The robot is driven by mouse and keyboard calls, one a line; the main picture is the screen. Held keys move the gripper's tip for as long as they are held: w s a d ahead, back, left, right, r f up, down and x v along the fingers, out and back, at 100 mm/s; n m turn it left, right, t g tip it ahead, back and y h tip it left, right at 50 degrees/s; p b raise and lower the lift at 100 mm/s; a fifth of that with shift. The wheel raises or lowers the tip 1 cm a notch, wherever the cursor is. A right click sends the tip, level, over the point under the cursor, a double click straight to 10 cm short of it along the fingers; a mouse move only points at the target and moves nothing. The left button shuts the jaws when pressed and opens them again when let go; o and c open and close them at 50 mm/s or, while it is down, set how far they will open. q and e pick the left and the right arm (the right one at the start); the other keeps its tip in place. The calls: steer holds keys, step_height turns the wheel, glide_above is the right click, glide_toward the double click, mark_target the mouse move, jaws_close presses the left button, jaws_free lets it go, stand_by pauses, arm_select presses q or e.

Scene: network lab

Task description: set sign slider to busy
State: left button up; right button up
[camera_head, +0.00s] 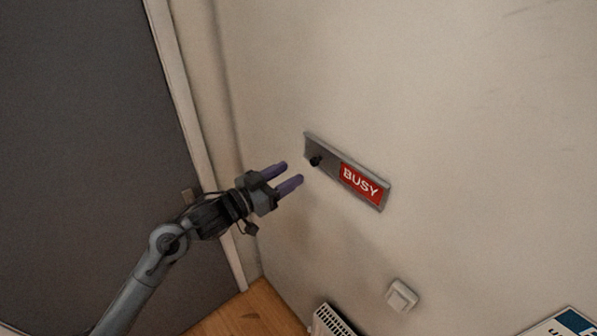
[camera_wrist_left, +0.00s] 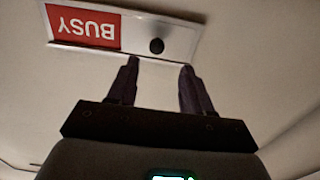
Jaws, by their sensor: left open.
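The sign (camera_head: 383,203) is a grey metal plate on the beige wall, tilted in the head view. Its right part shows a red panel with BUSY in white letters (camera_head: 361,183). A dark round slider knob (camera_head: 316,161) stands out at its left part. In the left wrist view the sign (camera_wrist_left: 180,36) appears upside down, with the knob (camera_wrist_left: 156,46) beyond the fingertips. My left gripper (camera_head: 290,173) is open and empty, its purple fingers pointing at the knob, apart from it. The fingers also show in the wrist view (camera_wrist_left: 159,65). My right gripper is not in view.
A white wall switch (camera_head: 401,296) sits below the sign. A white radiator (camera_head: 331,322) is at the bottom. A dark grey door (camera_head: 85,130) with a light frame is at left. The wall around the sign is clear.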

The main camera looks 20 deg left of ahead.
arm_select(q)
steer(key=shift+b+v, duration=0.4)
steer(key=shift+v, duration=1.8)
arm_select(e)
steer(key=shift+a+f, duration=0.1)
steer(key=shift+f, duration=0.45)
arm_select(q)
steer(key=s+d+f+n+g+y+p, duration=0.1)
steer(key=s+d+f+n+p, duration=0.15)
steer(key=s+f, duration=0.45)
steer(key=s+d+f+n+g+y+p, duration=0.1)
steer(key=s+d+f+n+g+p, duration=0.25)
steer(key=f, duration=0.55)
steer(key=s+a+f+m+g+y, duration=0.1)
steer(key=s+f+g+y, duration=0.2)
steer(key=s, duration=0.7)
steer(key=s+a+f+m+g+y, duration=0.1)
steer(key=s+a+f+g+y, duration=0.1)
steer(key=s, duration=0.8)
steer(key=f+g+y, duration=0.1)
steer(key=g, duration=0.1)
steer(key=shift+s+a+f+g, duration=0.25)
steer(key=shift+s+g, duration=0.05)
steer(key=shift+g, duration=0.05)
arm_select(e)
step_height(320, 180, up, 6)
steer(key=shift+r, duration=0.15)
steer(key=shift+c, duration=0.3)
